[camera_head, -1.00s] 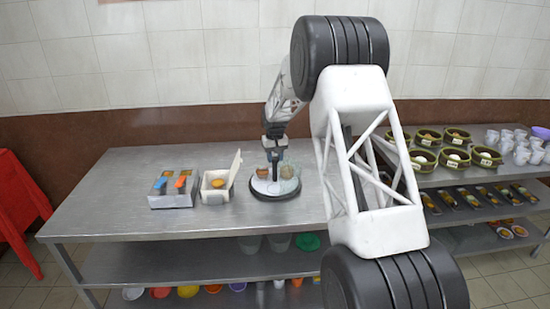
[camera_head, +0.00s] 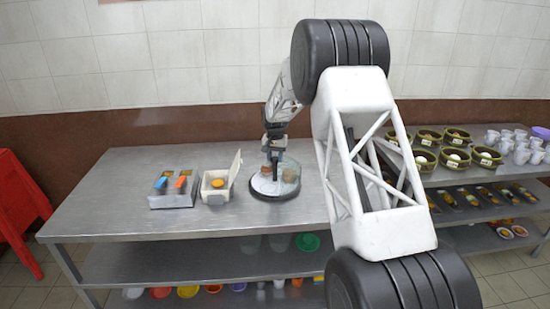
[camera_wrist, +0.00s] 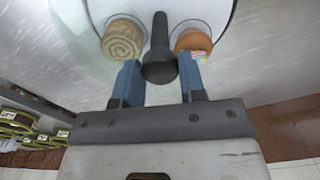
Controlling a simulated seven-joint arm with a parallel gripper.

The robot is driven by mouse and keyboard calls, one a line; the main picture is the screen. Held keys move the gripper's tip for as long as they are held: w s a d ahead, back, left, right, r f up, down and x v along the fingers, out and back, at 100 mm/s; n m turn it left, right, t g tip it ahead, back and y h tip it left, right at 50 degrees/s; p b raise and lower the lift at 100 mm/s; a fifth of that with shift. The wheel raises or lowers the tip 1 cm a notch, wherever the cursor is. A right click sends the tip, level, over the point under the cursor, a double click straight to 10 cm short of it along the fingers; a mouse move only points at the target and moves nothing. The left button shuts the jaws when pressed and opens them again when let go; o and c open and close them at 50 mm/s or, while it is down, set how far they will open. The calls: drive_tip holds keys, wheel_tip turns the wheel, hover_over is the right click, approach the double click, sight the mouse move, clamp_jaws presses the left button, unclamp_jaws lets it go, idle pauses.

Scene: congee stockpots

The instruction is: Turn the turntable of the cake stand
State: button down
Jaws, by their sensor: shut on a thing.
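The cake stand (camera_head: 262,186) is a round turntable with a pale top and a dark base on the steel table. It also shows in the wrist view (camera_wrist: 85,45). A dark upright handle (camera_wrist: 159,45) rises from the turntable. A spiral roll cake (camera_wrist: 123,40) and an orange-brown cake (camera_wrist: 193,40), each in a clear cup, sit on either side of the handle in the wrist view. My gripper (camera_wrist: 159,68), with blue fingers, points down over the stand and is shut on the handle. In the head view the gripper (camera_head: 275,160) partly hides the stand.
A white open-lidded box (camera_head: 217,187) and a metal tray with blue and orange handles (camera_head: 173,190) stand left of the stand. Several green bowls (camera_head: 453,157) and white cups (camera_head: 522,145) are on the right. The table's left part (camera_head: 105,205) is bare.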

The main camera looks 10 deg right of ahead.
drive_tip(key=shift+m, duration=8.9)
drive_tip(key=c, duration=0.7)
unclamp_jaws()
drive_tip(key=shift+r, duration=0.1)
drive_tip(key=shift+r, duration=3.8)
